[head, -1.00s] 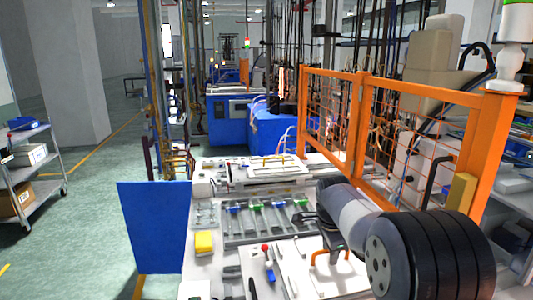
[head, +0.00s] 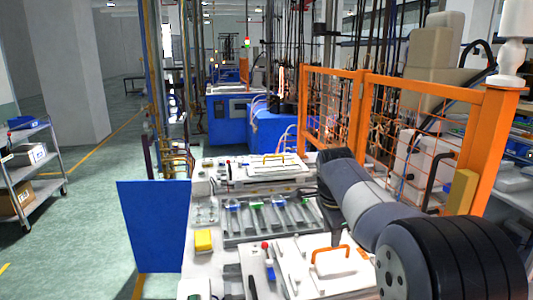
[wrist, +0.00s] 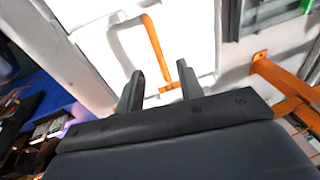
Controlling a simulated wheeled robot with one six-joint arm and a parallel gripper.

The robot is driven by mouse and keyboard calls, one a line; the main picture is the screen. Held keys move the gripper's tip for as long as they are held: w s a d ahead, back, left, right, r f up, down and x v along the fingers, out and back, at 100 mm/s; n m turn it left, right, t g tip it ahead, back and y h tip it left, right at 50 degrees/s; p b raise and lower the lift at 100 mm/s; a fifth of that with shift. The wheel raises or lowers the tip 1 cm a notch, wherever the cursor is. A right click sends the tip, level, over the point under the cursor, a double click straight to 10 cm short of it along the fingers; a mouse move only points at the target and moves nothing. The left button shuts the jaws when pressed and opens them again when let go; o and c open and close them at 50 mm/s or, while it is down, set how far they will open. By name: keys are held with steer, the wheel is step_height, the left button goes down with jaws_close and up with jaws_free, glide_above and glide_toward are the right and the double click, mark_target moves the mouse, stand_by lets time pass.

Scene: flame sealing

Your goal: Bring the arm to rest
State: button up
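My arm (head: 352,195) reaches over the right side of the white workbench in the head view. My gripper (wrist: 160,86) shows in the wrist view with its two dark fingers apart and nothing visibly held between them. A white plate with an orange handle (wrist: 155,45) lies beyond the fingertips there; the handle appears apart from the fingers. In the head view a dark part of the arm's end hangs down behind the front plate's orange handle (head: 331,258), and the fingers cannot be made out.
The bench also holds a yellow block (head: 204,240), a rear white plate (head: 262,175) and a row of grey fixtures. An orange mesh fence (head: 365,80) stands close on the right. A blue panel (head: 153,226) stands at the left. Open floor lies beyond it.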

mark_target(330, 248)
steer(key=x, duration=0.7)
steer(key=shift+s+p, duration=0.1)
steer(key=shift+p, duration=0.25)
step_height(330, 248, up, 5)
steer(key=p, duration=0.3)
steer(key=shift+r+p, duration=0.2)
steer(key=shift+p, duration=0.2)
step_height(330, 248, up, 7)
steer(key=w+a+n+y+p, duration=0.2)
steer(key=w+n+p, duration=0.1)
steer(key=f, duration=0.4)
steer(key=f+p, duration=0.1)
steer(key=f, duration=0.2)
steer(key=shift+s+f, duration=0.25)
steer(key=shift+f, duration=0.15)
